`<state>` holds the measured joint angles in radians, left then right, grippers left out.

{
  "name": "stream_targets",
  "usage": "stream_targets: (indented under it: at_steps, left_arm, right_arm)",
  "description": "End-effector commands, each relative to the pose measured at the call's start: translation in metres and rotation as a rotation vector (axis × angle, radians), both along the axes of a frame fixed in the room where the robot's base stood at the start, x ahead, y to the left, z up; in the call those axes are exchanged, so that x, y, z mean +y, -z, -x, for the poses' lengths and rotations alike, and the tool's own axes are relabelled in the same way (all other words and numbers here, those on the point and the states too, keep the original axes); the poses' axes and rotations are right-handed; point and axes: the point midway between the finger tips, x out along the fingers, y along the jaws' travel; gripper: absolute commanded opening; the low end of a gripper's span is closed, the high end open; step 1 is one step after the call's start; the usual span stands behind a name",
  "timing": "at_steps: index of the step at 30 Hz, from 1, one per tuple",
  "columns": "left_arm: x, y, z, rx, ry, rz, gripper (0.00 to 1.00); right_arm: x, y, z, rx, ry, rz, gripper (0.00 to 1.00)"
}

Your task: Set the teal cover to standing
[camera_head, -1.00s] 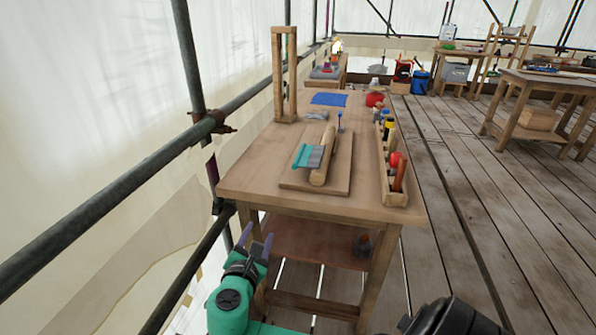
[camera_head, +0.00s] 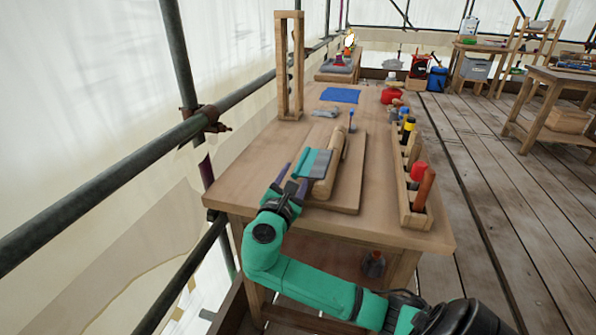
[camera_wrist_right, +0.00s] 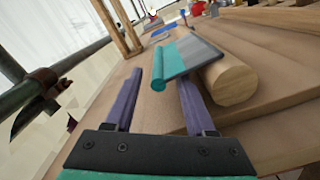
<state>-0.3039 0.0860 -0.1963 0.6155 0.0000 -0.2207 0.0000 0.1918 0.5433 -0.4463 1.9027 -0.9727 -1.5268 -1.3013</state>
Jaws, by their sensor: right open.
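The teal cover (camera_head: 304,163) is a teal strip with a rounded edge, joined to a flat grey part (camera_head: 320,165). It lies tilted against a round wooden bar (camera_head: 329,178) on a wooden board. In the right wrist view the teal cover (camera_wrist_right: 177,63) is just ahead of the fingertips, its rounded end facing me. My right gripper (camera_head: 293,180) is open and empty at the near left of the cover; its purple fingers (camera_wrist_right: 160,88) point toward the teal edge, apparently not closed on it. My left gripper is out of view.
The board (camera_head: 345,197) lies on the wooden table (camera_head: 255,165). A tool rack (camera_head: 407,213) with several handles stands along the right edge. A wooden frame (camera_head: 281,70) stands at the back left, near a blue cloth (camera_head: 340,95). A scaffold pipe (camera_head: 100,185) runs along the left.

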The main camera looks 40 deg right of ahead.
Motion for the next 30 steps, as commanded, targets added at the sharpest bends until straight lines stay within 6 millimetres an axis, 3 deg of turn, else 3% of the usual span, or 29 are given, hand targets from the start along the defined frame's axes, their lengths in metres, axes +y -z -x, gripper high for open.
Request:
stream_targets:
  at_steps: [5,13,17,18,30]
  left_arm:
    - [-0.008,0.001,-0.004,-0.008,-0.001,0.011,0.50]
    - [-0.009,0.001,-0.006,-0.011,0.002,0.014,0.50]
    - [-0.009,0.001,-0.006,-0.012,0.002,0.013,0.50]
    - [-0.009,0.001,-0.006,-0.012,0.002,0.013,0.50]
    - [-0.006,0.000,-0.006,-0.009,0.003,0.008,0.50]
  right_arm:
    - [-0.020,0.000,-0.014,0.000,0.000,0.000,0.55]
    - [-0.022,0.000,-0.016,-0.001,-0.001,-0.001,0.55]
    - [-0.022,0.000,-0.016,-0.001,-0.001,-0.001,0.06]
    - [-0.022,0.000,-0.016,-0.001,-0.001,-0.001,0.00]
    - [-0.022,-0.001,-0.015,-0.001,0.001,0.001,0.00]
